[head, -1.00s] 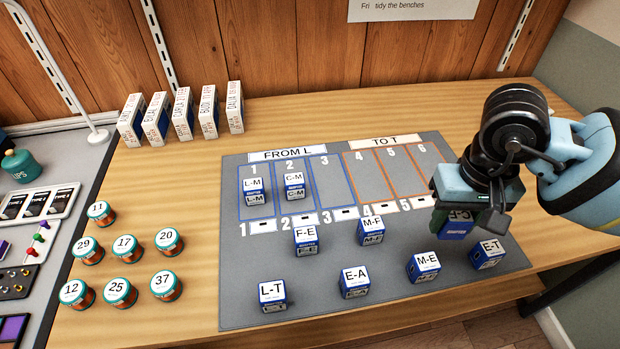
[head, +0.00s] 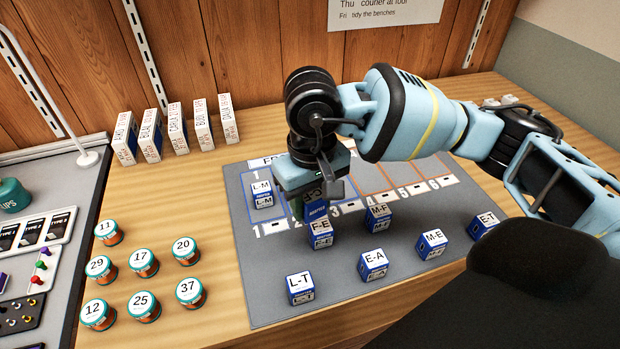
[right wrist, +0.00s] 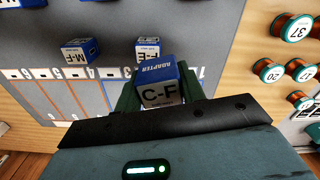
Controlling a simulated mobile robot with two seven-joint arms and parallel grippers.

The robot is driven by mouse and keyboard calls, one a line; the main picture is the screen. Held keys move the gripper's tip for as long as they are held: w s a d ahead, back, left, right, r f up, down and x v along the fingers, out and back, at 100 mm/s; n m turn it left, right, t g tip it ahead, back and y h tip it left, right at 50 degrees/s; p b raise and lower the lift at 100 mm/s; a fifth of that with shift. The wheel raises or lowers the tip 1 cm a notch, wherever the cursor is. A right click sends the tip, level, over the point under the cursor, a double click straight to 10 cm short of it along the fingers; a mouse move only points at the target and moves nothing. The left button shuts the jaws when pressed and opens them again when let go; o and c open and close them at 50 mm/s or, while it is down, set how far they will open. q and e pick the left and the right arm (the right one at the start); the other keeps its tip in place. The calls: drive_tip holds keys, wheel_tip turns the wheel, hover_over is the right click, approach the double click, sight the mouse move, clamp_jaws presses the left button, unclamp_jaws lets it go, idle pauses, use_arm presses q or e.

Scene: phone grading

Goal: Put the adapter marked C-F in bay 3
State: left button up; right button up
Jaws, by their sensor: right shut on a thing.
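My right gripper (head: 313,203) is shut on the C-F adapter (head: 317,210), a blue and white block held above the grey mat, around the front of bays 2 and 3. In the right wrist view the C-F adapter (right wrist: 160,86) sits between the green fingers, its C-F face towards the camera. Bay 3 (head: 353,186), blue-outlined, is partly hidden behind the gripper; its visible part looks empty. My left gripper is not in view.
The L-M adapter (head: 263,195) stands in bay 1; bay 2 is hidden by my gripper. The F-E adapter (head: 321,235) is just below the held one. M-F (head: 378,217), E-A (head: 374,264) and other adapters stand in front. The mat (head: 270,270) has clear room at front left.

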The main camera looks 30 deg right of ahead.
drive_tip(key=shift+w+d+r+m, duration=0.1)
drive_tip(key=shift+w+d+m, duration=0.25)
drive_tip(key=shift+m, duration=0.55)
drive_tip(key=w+d+n+p, duration=0.1)
drive_tip(key=w+d+n, duration=0.5)
drive_tip(key=n, duration=1.2)
drive_tip(key=w+d+n, duration=0.4)
drive_tip(key=d+n, duration=0.3)
drive_tip(key=n, duration=1)
drive_tip(key=shift+w+f, duration=0.2)
drive_tip(key=shift+f, duration=4.9)
drive_tip(key=shift+f, duration=0.1)
drive_tip(key=shift+f, duration=0.1)
drive_tip(key=o, duration=1)
drive_tip(key=shift+c, duration=0.2)
